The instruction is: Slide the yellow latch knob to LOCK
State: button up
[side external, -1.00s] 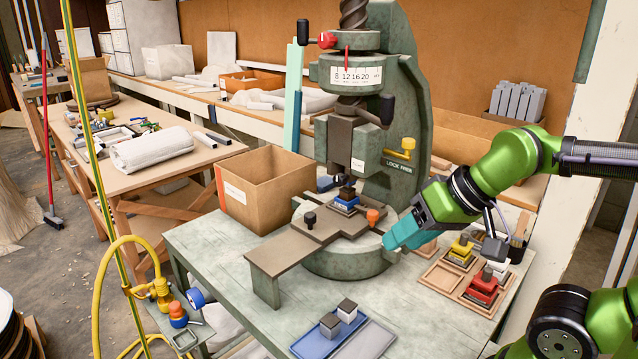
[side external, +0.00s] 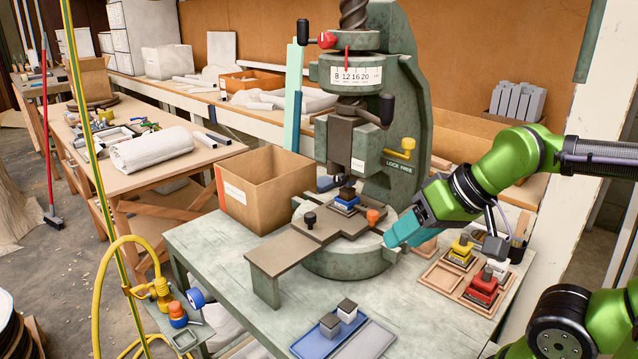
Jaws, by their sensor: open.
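The yellow latch knob (side external: 408,143) sits on the right side of the green press (side external: 408,100). A label reading LOCK FREE (side external: 399,166) is just below it, and the knob stands above the FREE end. My gripper (side external: 392,240), with teal fingers, is below the knob, beside the press base and to the right of the orange knob (side external: 373,216). It points down and left and is apart from the yellow knob. The gap between its fingers is hard to see from this side.
A blue die block (side external: 346,204) sits under the ram. A cardboard box (side external: 262,188) stands left of the press. A wooden tray (side external: 437,278) with yellow and red tools lies right of my gripper. A blue tray (side external: 316,342) is at the front. Air between gripper and knob looks clear.

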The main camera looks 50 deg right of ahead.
jog(key=shift+d, duration=0.1)
jog(key=shift+c, duration=1.2)
jog(key=shift+m+h, duration=0.4)
jog(key=shift+m, duration=0.5)
jog(key=d, duration=0.1)
jog(key=w+d+r, duration=0.1)
jog(key=d, duration=0.1)
jog(key=shift+w+d+r, duration=0.2)
jog(key=shift+w+d, duration=0.2)
jog(key=c, duration=0.5)
jog(key=d+r+m, duration=0.1)
jog(key=d, duration=0.1)
jog(key=w+d+r, duration=0.1)
jog(key=d+r, duration=0.1)
jog(key=d, duration=0.1)
jog(key=d+r+m+h, duration=0.1)
jog(key=d+r, duration=0.1)
jog(key=shift+w+d+m, duration=0.3)
jog(key=shift+w+d, duration=0.05)
jog(key=shift+w, duration=0.05)
grip_shut()
jog(key=s+d+r+m+h, duration=0.1)
jog(key=s+d+r+m, duration=0.2)
jog(key=d+r, duration=0.6)
jog(key=shift+d+r+h, duration=0.25)
jog(key=shift+d+h, duration=0.05)
jog(key=shift+d, duration=0.8)
